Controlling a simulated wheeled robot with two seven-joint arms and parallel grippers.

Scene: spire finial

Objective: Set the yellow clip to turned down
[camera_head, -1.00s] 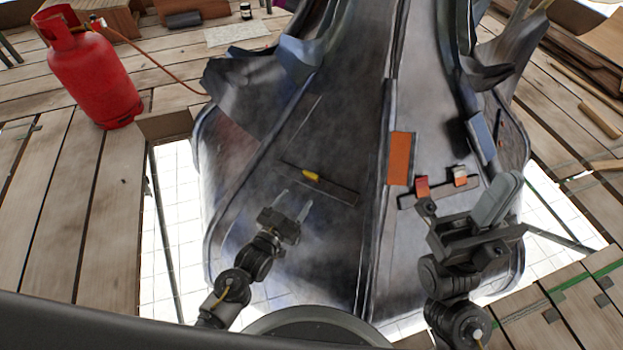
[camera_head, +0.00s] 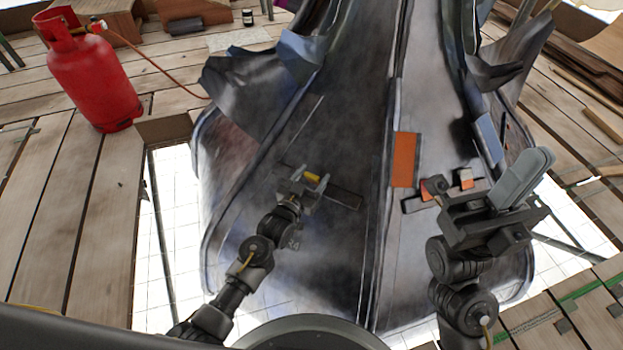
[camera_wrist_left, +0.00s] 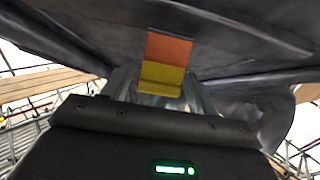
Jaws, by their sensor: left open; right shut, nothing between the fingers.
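The yellow clip (camera_head: 312,177) sits on a dark strip (camera_head: 343,198) on the left face of the grey metal spire. In the left wrist view the yellow clip (camera_wrist_left: 161,80) shows below an orange patch (camera_wrist_left: 168,47). My left gripper (camera_head: 312,175) is open, with its fingers on either side of the clip; in the left wrist view its fingertips (camera_wrist_left: 160,85) flank the yellow part. I cannot tell whether they touch it. My right gripper (camera_head: 525,178) is shut and empty, in front of the spire's right face.
Another dark strip with two red-orange clips (camera_head: 465,178) lies on the right face, close to my right gripper. An orange plate (camera_head: 405,159) is near the central ridge. A red gas cylinder (camera_head: 92,75) with a hose stands on the planks at the left.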

